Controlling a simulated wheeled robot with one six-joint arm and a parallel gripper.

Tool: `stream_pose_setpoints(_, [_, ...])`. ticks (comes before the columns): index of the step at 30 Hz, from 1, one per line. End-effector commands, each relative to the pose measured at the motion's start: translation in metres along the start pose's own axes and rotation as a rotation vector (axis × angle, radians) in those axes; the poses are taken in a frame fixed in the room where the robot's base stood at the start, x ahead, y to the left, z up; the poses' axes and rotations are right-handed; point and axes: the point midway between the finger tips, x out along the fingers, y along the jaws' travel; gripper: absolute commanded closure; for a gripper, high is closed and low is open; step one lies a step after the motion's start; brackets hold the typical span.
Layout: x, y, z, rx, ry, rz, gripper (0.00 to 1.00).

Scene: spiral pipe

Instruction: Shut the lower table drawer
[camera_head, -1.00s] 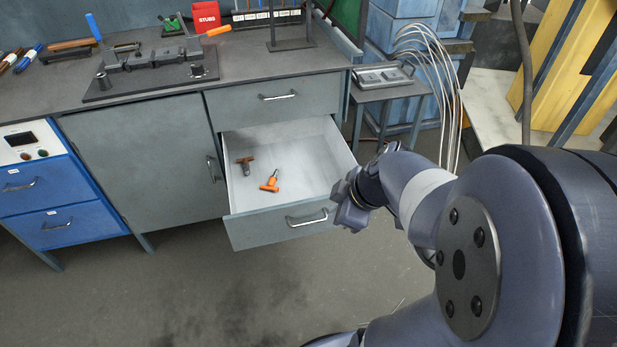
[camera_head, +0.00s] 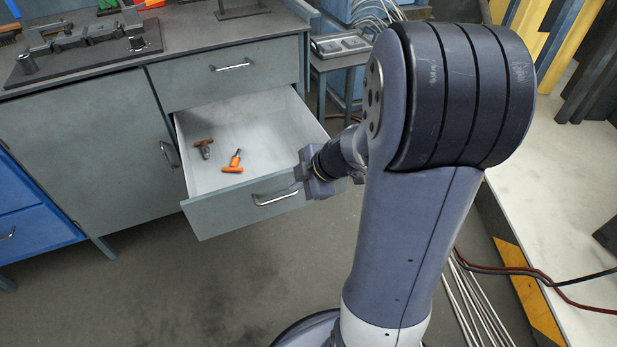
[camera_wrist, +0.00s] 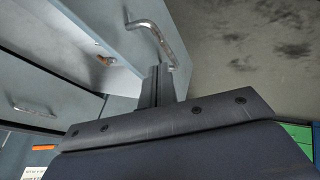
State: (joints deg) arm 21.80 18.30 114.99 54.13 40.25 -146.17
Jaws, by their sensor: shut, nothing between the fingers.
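The lower drawer (camera_head: 215,214) is pulled out of the grey workbench, with a grey front, pale interior and curved metal handle (camera_head: 275,197). My gripper (camera_head: 305,176) is shut and empty at the right end of the drawer front, beside the handle. In the wrist view, the shut fingers (camera_wrist: 157,84) point at the drawer front (camera_wrist: 122,42), close to one end of the handle (camera_wrist: 155,40). I cannot tell whether they touch the front.
The upper drawer (camera_head: 230,75) above is shut. A small side table (camera_head: 340,62) stands right of the bench. The floor (camera_head: 190,285) before the drawer is clear.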

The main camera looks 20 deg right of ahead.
Motion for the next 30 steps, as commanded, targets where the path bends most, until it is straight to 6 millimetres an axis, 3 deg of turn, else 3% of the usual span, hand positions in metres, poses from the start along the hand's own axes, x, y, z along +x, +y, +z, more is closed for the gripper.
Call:
stream_pose_setpoints(3, [0.025, 0.000, 0.000, 0.000, 0.001, -0.004, 1.00])
stream_pose_setpoints(6, [0.027, 0.017, -0.001, -0.001, 0.000, 0.000, 1.00])
stream_pose_setpoints(12, [0.036, 0.032, 0.000, 0.000, 0.000, 0.000, 1.00])
stream_pose_setpoints(30, [0.042, 0.040, 0.001, -0.002, -0.001, 0.000, 1.00])
